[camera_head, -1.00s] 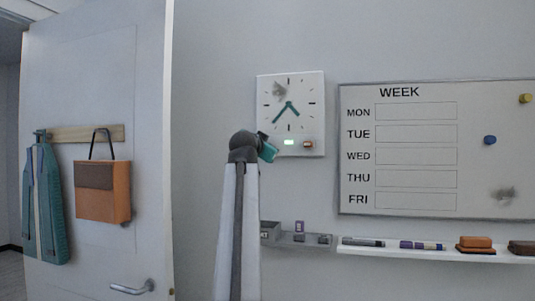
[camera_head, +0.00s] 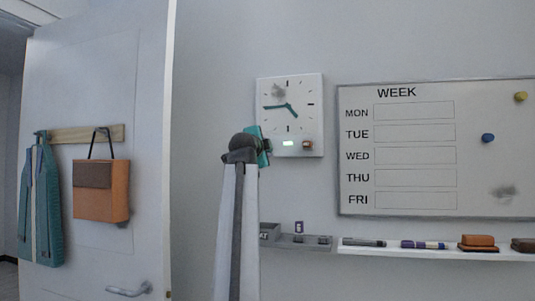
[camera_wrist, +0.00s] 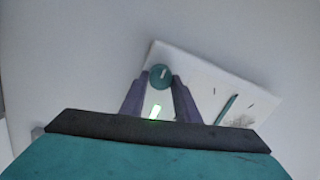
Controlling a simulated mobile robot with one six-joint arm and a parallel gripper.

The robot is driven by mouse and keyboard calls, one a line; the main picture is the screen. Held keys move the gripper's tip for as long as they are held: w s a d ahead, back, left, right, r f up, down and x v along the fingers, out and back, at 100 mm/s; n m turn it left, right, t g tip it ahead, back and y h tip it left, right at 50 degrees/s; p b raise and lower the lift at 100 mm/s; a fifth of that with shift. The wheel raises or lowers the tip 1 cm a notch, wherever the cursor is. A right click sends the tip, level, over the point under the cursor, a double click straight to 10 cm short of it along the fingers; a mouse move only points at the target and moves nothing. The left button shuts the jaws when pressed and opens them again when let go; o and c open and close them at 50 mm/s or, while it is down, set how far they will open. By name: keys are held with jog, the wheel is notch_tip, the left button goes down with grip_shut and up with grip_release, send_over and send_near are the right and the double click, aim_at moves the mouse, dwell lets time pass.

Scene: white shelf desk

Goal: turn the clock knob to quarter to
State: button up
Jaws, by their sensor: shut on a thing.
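The white square clock (camera_head: 303,88) hangs on the wall with teal hands. Its long hand (camera_head: 273,107) points left, at about the nine mark, and its short hand (camera_head: 292,112) points to the lower right. A round teal knob with a white mark (camera_wrist: 160,72) shows in the wrist view at the clock's corner. My gripper (camera_wrist: 160,79) is shut on this knob, one finger on each side. In the head view my gripper (camera_head: 265,147) is at the clock's lower left and hides the knob.
A lit green indicator (camera_head: 288,143) and a small brown-orange part (camera_head: 307,145) sit low on the clock. A week whiteboard (camera_head: 480,180) hangs to the right. Below are a grey tray (camera_head: 282,242) and a white ledge (camera_head: 400,252) with markers and erasers.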

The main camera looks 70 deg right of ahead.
jog(key=shift+f+m, duration=0.2)
jog(key=shift+m, duration=0.1)
jog(key=o, duration=1)
jog(key=shift+w, duration=0.1)
jog(key=shift+o, duration=0.2)
jog(key=shift+r, duration=0.1)
jog(key=shift+a, duration=0.1)
jog(key=s+a+p, duration=0.1)
jog(key=a+p, duration=0.6)
jog(key=a, duration=0.6)
jog(key=shift+s+a, duration=0.25)
jog(key=shift+s, duration=0.05)
